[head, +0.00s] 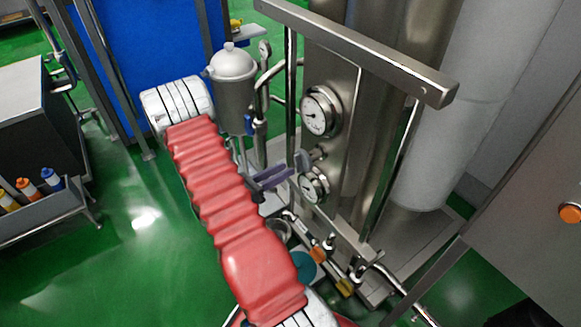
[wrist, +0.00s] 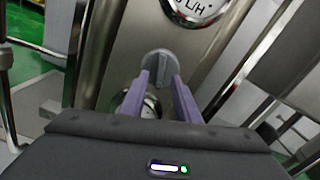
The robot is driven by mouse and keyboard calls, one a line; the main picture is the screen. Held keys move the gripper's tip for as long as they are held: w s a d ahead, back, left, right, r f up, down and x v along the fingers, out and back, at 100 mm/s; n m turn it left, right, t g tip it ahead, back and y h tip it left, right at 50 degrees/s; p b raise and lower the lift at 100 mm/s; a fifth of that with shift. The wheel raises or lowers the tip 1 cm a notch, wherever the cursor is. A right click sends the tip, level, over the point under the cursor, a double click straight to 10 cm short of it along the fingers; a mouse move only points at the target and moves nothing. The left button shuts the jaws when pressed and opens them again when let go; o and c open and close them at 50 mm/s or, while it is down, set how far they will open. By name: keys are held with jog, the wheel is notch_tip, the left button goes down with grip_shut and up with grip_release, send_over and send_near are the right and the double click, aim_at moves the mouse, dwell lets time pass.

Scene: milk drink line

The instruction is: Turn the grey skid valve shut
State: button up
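The grey skid valve (wrist: 157,62) has a rounded grey handle with a raised ridge, on the steel panel straight ahead in the wrist view. In the head view its grey handle (head: 303,160) shows small, between two round gauges. My gripper (wrist: 160,82) has two purple fingers, spread apart and pointing at the handle. Their tips lie at or just short of its lower edge; I cannot tell whether they touch it. In the head view my gripper (head: 290,173) is beside the steel column, its fingers partly overlapping each other.
A large gauge (head: 321,111) sits above the valve and a smaller gauge (head: 313,187) below it. A steel rail (head: 360,50) crosses above, with an upright post (head: 291,90) near my gripper. A steel filter pot (head: 233,88) stands behind my arm.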

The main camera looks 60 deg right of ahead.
aim_at(301, 162)
jog(key=shift+x, duration=1.9)
grip_shut()
